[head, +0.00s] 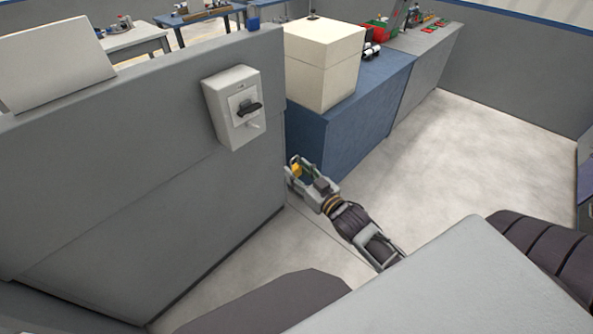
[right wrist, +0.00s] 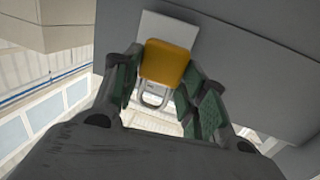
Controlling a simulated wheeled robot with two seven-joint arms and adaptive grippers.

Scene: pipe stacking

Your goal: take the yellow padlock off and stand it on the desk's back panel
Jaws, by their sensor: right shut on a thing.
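The yellow padlock (head: 296,169) is between the fingers of my right gripper (head: 301,172), beside the right end of the grey panel. In the right wrist view, the padlock (right wrist: 166,62) sits between the green-padded fingers, its shackle pointing toward the palm. My right gripper is shut on it. A white switch box (head: 212,100) with a black handle (head: 249,109) is mounted on the face of the grey panel (head: 120,150), above and left of the gripper; no padlock shows on it. My left gripper is not in view.
A blue cabinet (head: 388,100) carrying a cream box (head: 322,60) stands behind the right gripper. The floor (head: 440,140) at right is clear.

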